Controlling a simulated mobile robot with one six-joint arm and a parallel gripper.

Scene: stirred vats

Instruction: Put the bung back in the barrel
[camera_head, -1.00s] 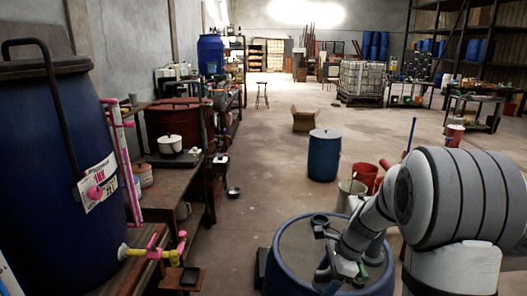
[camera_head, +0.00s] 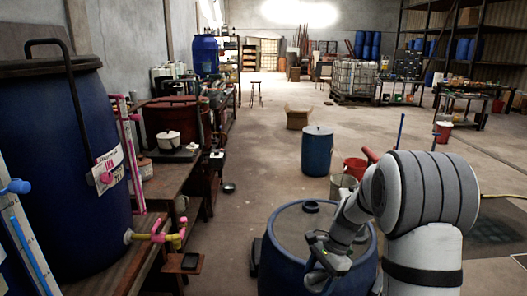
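A blue barrel (camera_head: 272,266) with a grey-brown top stands in the foreground, just below the middle of the picture. A small dark round fitting (camera_head: 311,206) sits at the far side of its top; I cannot tell whether it is the bung or an opening. My gripper (camera_head: 317,276) reaches down from the right over the near part of the barrel top, apart from the fitting. It is small and dark, and its fingertips are not clear. I cannot make out a separate bung, in the gripper or elsewhere.
A large blue vat (camera_head: 60,185) with a pink-handled tap (camera_head: 160,236) stands on a wooden bench at left. Behind the barrel are another blue drum (camera_head: 317,155), a red bucket (camera_head: 355,168) and a cardboard box (camera_head: 298,118). The floor left of that drum is mostly clear.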

